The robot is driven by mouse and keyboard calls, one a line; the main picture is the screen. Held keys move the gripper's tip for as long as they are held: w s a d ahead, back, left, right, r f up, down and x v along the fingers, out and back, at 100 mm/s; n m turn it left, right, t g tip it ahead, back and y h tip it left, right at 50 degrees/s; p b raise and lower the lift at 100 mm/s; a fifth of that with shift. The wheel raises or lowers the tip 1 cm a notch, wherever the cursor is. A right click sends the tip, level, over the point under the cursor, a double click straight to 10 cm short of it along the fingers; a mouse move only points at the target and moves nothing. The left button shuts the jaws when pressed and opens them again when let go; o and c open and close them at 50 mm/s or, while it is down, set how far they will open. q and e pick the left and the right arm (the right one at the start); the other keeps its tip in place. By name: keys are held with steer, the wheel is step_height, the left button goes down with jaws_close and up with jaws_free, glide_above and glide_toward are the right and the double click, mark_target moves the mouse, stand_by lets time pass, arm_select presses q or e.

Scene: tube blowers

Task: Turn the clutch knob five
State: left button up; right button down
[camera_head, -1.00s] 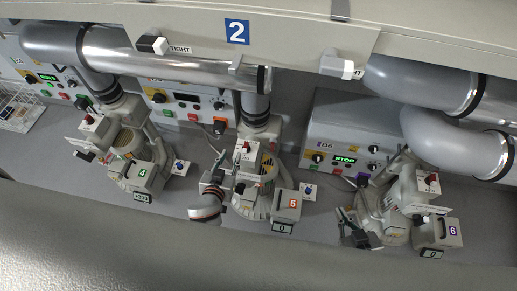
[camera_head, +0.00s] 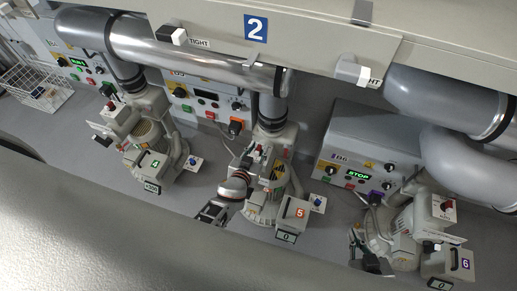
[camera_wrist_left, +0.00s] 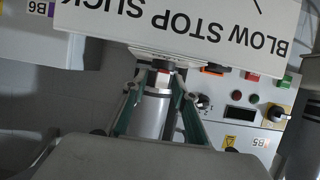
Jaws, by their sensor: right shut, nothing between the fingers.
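Blower five (camera_head: 276,180) stands in the middle of the head view, with a red-topped knob (camera_head: 258,148) on its upper part. I cannot read which is the clutch knob. My left gripper (camera_head: 245,161) is at blower five's upper left side. In the left wrist view its green fingers (camera_wrist_left: 161,78) stand apart on both sides of a silver cylinder with a dark and red end. My right gripper (camera_head: 353,240) is shut and empty beside blower six (camera_head: 405,240).
A white plate reading BLOW STOP SUCK (camera_wrist_left: 190,28) is close ahead of my left fingers. Blower four (camera_head: 150,150) stands to the left. Large grey pipes (camera_head: 170,55) run behind, below a beam marked 2 (camera_head: 300,35). A wire basket (camera_head: 38,88) is at far left.

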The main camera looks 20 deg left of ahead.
arm_select(q)
steer(key=shift+w, duration=0.15)
jaws_close()
